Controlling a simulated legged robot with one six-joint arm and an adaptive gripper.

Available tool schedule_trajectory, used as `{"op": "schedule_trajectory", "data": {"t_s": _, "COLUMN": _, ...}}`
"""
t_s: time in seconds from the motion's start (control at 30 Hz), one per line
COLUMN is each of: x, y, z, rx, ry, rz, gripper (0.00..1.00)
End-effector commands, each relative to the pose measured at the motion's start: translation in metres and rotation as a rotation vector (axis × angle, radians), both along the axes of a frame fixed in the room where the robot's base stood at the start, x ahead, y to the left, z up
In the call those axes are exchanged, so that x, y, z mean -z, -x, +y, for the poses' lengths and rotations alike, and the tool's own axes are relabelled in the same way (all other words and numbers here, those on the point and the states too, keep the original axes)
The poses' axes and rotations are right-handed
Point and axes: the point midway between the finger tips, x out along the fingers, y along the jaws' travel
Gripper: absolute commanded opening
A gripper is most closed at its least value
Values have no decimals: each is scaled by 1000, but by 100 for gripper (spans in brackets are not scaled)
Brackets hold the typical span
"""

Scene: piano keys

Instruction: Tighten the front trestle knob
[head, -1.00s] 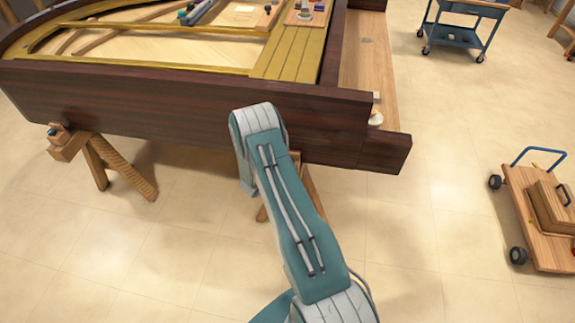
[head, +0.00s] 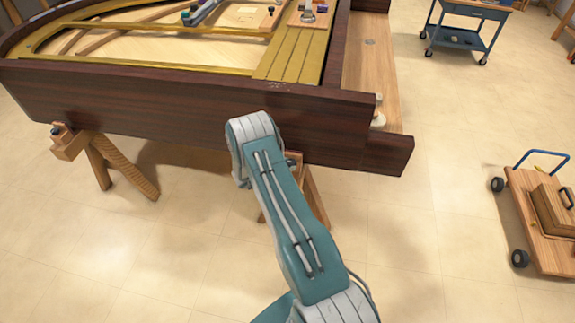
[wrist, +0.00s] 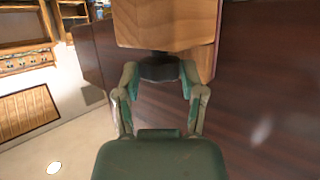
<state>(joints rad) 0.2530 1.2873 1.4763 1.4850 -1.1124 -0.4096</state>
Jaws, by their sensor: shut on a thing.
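In the wrist view a dark round knob (wrist: 158,71) sits against the end of a wooden trestle beam (wrist: 165,25). My gripper (wrist: 160,76) is shut on the knob, with one green-padded finger on each side of it. In the head view my arm hides the knob and the gripper. Part of the front trestle (head: 312,198) shows behind the arm, under the piano case (head: 190,115).
Another trestle (head: 98,158) with its own knob stands under the piano's left part. A wheeled wooden dolly (head: 545,212) is at the right, and a blue cart (head: 462,38) is at the back. The floor between is clear.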

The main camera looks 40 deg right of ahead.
Motion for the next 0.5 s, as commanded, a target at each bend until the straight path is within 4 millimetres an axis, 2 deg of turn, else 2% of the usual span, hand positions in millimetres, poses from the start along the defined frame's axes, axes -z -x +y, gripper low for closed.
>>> {"op": "schedule_trajectory", "data": {"t_s": 0.03, "x": -3, "y": -4, "z": 0, "rx": -5, "ry": 4, "rz": -7, "gripper": 4}}
{"op": "schedule_trajectory", "data": {"t_s": 0.07, "x": -3, "y": -4, "z": 0, "rx": -5, "ry": 4, "rz": -7, "gripper": 61}}
{"op": "schedule_trajectory", "data": {"t_s": 0.1, "x": -3, "y": -4, "z": 0, "rx": -5, "ry": 4, "rz": -7, "gripper": 79}}
{"op": "schedule_trajectory", "data": {"t_s": 0.13, "x": -3, "y": -3, "z": 0, "rx": -5, "ry": 4, "rz": -7, "gripper": 87}}
{"op": "schedule_trajectory", "data": {"t_s": 0.5, "x": -1, "y": -1, "z": 0, "rx": -2, "ry": 1, "rz": -2, "gripper": 87}}
